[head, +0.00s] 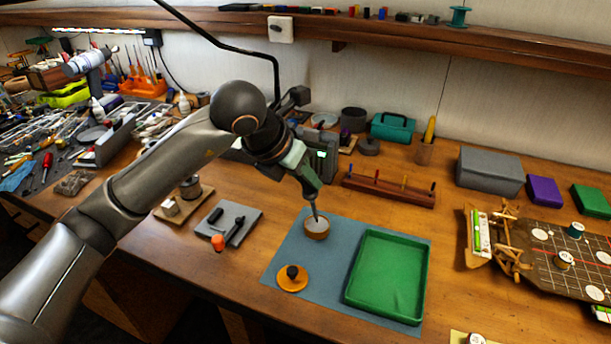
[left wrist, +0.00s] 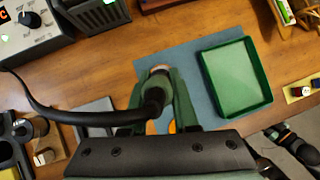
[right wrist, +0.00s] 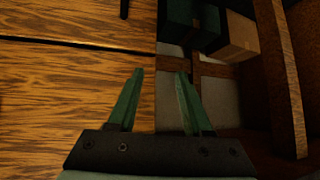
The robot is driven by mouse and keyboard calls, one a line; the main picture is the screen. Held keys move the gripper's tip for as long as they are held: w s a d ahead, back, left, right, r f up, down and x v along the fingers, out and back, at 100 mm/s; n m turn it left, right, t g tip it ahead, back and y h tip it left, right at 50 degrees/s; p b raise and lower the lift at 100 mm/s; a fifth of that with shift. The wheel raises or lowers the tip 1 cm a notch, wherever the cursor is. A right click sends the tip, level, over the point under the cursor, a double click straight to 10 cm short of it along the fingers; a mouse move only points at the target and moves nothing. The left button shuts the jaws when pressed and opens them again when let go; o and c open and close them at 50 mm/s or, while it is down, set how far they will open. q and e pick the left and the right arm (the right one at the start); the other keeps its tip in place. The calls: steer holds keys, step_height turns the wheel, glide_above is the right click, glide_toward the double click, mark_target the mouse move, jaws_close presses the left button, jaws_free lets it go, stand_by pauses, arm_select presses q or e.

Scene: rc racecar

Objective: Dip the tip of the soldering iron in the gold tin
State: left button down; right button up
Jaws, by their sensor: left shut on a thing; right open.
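The gold tin (head: 316,227) is a small round open tin with a pale inside, standing on the blue mat (head: 335,222). My left gripper (head: 309,184) is shut on the soldering iron (head: 314,205), which points down with its tip at the tin's opening. Whether the tip touches the contents I cannot tell. In the left wrist view the iron (left wrist: 156,97) with its black cable sits between the fingers and largely hides the tin. My right gripper (right wrist: 156,100) shows only in the right wrist view, open and empty, near wooden surfaces.
A green tray (head: 388,277) lies to the right on the mat. An orange round lid with a black knob (head: 292,277) lies in front of the tin. A wooden rack (head: 388,190) stands behind. A circuit-like board (head: 560,255) is at the right.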

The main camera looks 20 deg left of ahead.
steer(key=shift+f+b, duration=1.15)
steer(key=shift+f, duration=0.05)
stand_by(6.5)
